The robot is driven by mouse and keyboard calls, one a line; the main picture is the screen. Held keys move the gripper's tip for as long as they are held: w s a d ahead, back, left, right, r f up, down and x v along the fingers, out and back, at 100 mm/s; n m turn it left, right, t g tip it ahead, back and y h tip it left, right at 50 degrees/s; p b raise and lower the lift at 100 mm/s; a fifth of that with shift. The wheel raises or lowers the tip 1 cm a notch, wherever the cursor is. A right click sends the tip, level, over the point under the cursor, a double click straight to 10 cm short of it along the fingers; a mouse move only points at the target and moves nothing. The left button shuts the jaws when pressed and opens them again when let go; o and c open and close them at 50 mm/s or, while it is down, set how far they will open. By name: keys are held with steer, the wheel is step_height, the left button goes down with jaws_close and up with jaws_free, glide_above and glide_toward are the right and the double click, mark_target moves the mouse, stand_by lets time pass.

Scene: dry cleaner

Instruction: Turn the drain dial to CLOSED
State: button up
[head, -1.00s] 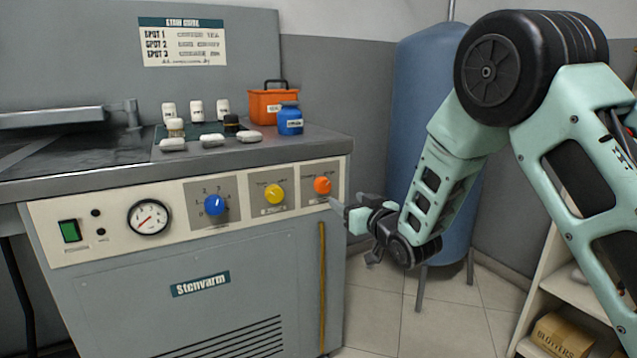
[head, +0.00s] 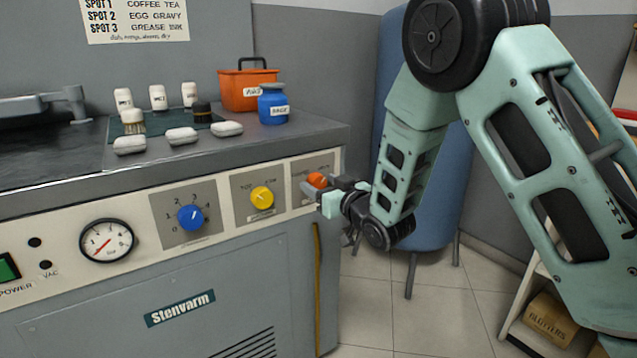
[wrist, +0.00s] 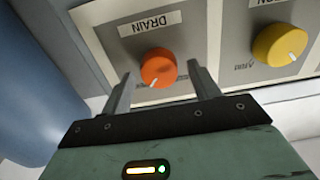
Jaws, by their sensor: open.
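The orange drain dial (head: 317,180) is at the right end of the machine's front panel, partly hidden by my gripper in the head view. The dial's position words cannot be read. My gripper (head: 318,190) is in front of the dial. In the wrist view my gripper (wrist: 160,84) is open, one finger on each side of the dial, with gaps showing between fingers and dial.
A yellow dial (head: 262,197) and a blue dial (head: 190,218) are left of the drain dial. A pressure gauge (head: 107,241) is further left. Bottles, a blue jar (head: 272,104) and an orange box (head: 240,90) stand on top. A blue tank (head: 432,190) stands behind my arm.

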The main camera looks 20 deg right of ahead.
steer(key=shift+c, duration=0.3)
steer(key=c, duration=0.9)
steer(key=n+b, duration=0.2)
steer(key=n, duration=0.2)
steer(key=shift+a+f+n, duration=0.1)
steer(key=shift+n, duration=0.2)
steer(key=n+b, duration=0.2)
steer(key=n, duration=0.2)
steer(key=shift+s+n, duration=0.1)
steer(key=shift+n, duration=0.2)
steer(key=n+b, duration=0.2)
steer(key=n, duration=0.2)
steer(key=shift+a+f, duration=0.15)
steer(key=shift+n+b, duration=0.55)
steer(key=shift+n, duration=1.75)
